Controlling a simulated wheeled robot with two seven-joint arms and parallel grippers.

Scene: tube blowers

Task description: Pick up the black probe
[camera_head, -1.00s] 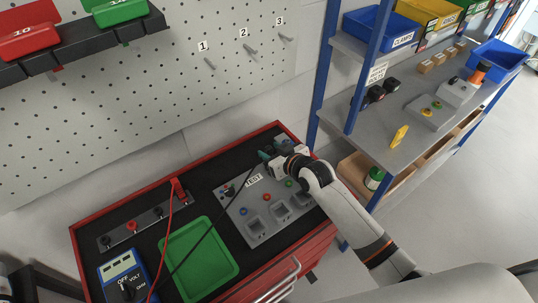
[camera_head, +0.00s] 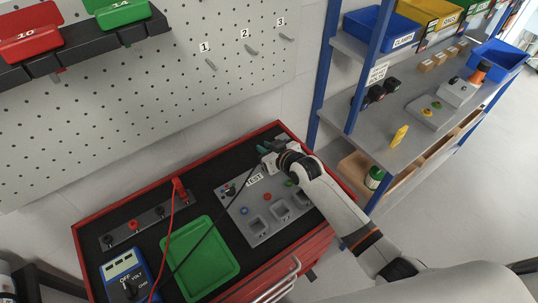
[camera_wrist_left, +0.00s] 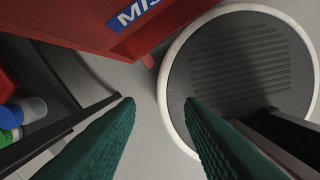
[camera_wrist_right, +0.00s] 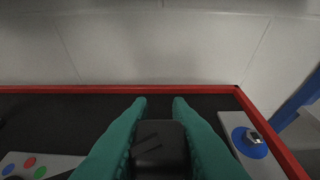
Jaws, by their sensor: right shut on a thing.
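My right gripper (camera_head: 264,149) is above the far right part of the red-rimmed bench, by the back corner of the grey TEST panel (camera_head: 244,225). In the right wrist view its green fingers (camera_wrist_right: 159,103) are closed on the sides of a black block, the black probe (camera_wrist_right: 160,150). The probe's tip is hidden. A black cable (camera_head: 205,235) runs from the blue multimeter (camera_head: 125,275) up towards this gripper. My left gripper (camera_wrist_left: 159,102) shows only in its own wrist view, with its green fingers wide apart and nothing between them.
A red probe (camera_head: 178,187) with a red cable stands at the grey socket strip (camera_head: 135,228). A green tray (camera_head: 200,262) lies in front. A blue-posted shelf (camera_head: 370,75) stands at the right. The pegboard (camera_head: 150,100) rises behind.

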